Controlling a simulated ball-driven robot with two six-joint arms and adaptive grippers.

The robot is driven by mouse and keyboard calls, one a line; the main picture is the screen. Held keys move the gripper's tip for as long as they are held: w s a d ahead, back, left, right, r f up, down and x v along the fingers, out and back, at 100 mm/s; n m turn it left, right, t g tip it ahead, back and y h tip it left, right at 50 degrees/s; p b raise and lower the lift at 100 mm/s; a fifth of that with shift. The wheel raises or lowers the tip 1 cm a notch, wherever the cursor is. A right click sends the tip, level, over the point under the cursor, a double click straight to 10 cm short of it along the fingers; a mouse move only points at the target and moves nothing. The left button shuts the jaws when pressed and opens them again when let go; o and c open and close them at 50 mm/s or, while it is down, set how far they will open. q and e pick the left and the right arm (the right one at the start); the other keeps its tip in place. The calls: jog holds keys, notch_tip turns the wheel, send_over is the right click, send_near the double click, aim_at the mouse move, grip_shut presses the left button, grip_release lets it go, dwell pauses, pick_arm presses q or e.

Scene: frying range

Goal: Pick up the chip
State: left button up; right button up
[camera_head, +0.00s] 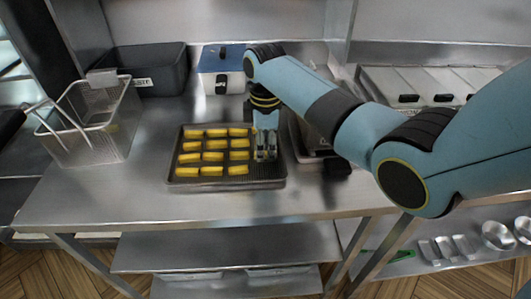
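Yellow chips (212,156) lie in neat rows on a dark, rimmed tray (222,183) on the steel table. My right gripper (265,156) points down over the right part of the tray, to the right of the chips. Its fingers look close together, and it is too small to tell whether they are apart or whether a chip is between them. The gripper hides part of the tray's right side. My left gripper is out of view.
A wire fry basket (100,135) stands at the left of the table (130,190). A dark bin (147,70) and a blue-lidded box (222,62) stand behind the tray. A metal container (303,135) is partly hidden behind my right arm. Lidded pans (425,85) are at the back right.

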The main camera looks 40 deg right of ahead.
jog(key=shift+f, duration=0.4)
jog(key=c, duration=0.5)
jog(key=shift+r, duration=0.2)
jog(key=shift+r, duration=0.25)
notch_tip(320, 180, up, 3)
jog(key=shift+w+f, duration=0.1)
jog(key=shift+f, duration=0.05)
jog(key=s+r, duration=0.7)
jog(key=s, duration=0.5)
jog(key=shift+a+r, duration=0.25)
jog(key=shift+a, duration=0.05)
